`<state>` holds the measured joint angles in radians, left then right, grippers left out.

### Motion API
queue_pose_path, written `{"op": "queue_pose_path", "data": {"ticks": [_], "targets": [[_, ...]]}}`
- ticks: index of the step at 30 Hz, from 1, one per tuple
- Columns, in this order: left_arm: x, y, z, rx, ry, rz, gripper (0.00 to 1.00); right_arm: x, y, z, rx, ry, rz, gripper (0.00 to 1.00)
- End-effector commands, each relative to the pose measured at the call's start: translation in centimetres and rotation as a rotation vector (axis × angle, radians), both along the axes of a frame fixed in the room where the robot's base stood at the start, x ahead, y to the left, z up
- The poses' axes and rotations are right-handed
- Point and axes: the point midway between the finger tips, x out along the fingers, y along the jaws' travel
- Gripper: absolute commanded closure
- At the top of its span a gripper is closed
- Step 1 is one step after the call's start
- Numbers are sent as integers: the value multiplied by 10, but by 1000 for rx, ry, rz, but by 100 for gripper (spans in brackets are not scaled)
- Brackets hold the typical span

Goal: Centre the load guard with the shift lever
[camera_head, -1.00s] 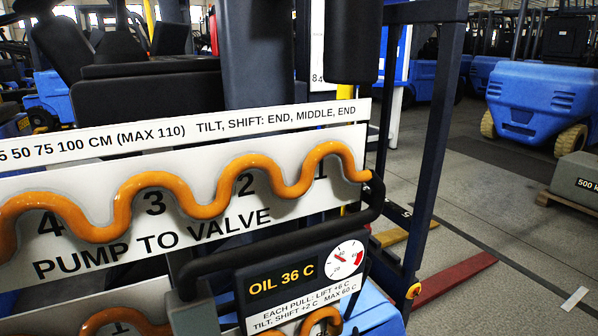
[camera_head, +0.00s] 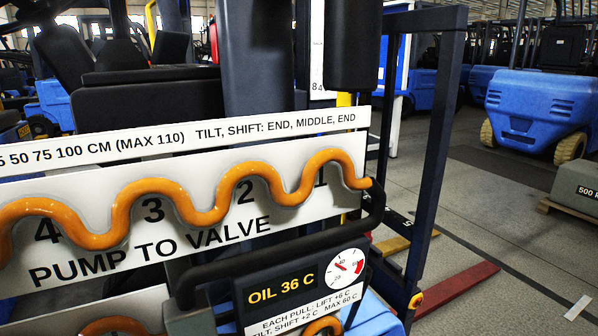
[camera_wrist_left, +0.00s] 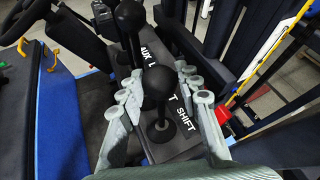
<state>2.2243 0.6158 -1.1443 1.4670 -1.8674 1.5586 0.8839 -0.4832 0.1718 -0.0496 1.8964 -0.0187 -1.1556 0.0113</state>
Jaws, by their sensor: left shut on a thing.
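In the left wrist view the shift lever (camera_wrist_left: 158,88) is a black ball knob on a dark stalk, standing nearest the white word SHIFT. My left gripper (camera_wrist_left: 160,98) has its pale fingers on both sides of this knob, shut on it. A dark upright frame (camera_head: 440,150) stands at right in the head view, with red and yellow bars low beside it. It may be the load guard, but I cannot tell for certain. Neither gripper shows in the head view.
Another black knob lever (camera_wrist_left: 130,17) stands just beyond the held one. A white hose panel (camera_head: 200,205) with orange hoses fills the head view's left. A grey weight block (camera_head: 575,185) rests on a pallet at far right.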

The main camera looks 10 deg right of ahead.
Motion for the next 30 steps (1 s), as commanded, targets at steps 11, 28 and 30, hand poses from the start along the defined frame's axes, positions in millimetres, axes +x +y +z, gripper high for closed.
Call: {"op": "queue_pose_path", "data": {"ticks": [11,28,30], "targets": [[0,-1,-2,2,5,-2,41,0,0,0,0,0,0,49],[-52,8,24,1,1,-1,41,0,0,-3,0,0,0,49],[-62,9,29,1,1,-1,41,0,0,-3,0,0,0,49]]}}
